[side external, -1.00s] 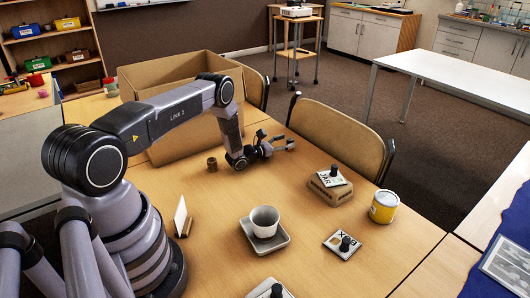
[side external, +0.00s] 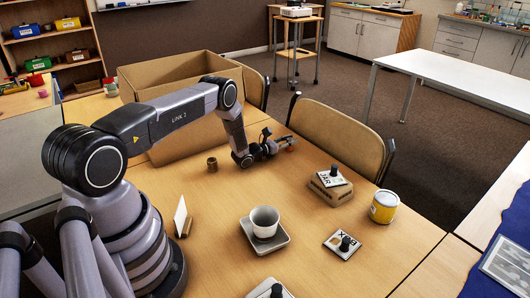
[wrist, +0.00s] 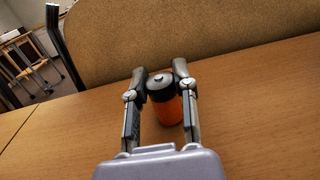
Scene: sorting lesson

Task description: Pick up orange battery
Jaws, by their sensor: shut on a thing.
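The orange battery (wrist: 167,108) has an orange body and a dark top with a small knob-like terminal. In the wrist view it stands between the fingers of my gripper (wrist: 159,82), which are shut on it near its top. In the side view my gripper (side external: 286,144) is low over the far part of the table, and only a small orange-red bit of the battery (side external: 291,149) shows at the fingertips. I cannot tell whether its base touches the table.
A large cardboard box (side external: 165,78) stands behind my arm. A chair (side external: 340,133) is just beyond the table edge. A white cup (side external: 264,219) on a tray (side external: 277,243), a yellow tin (side external: 384,207) and knobbed tiles (side external: 341,244) lie nearer. A small brown cylinder (side external: 212,164) stands left of my gripper.

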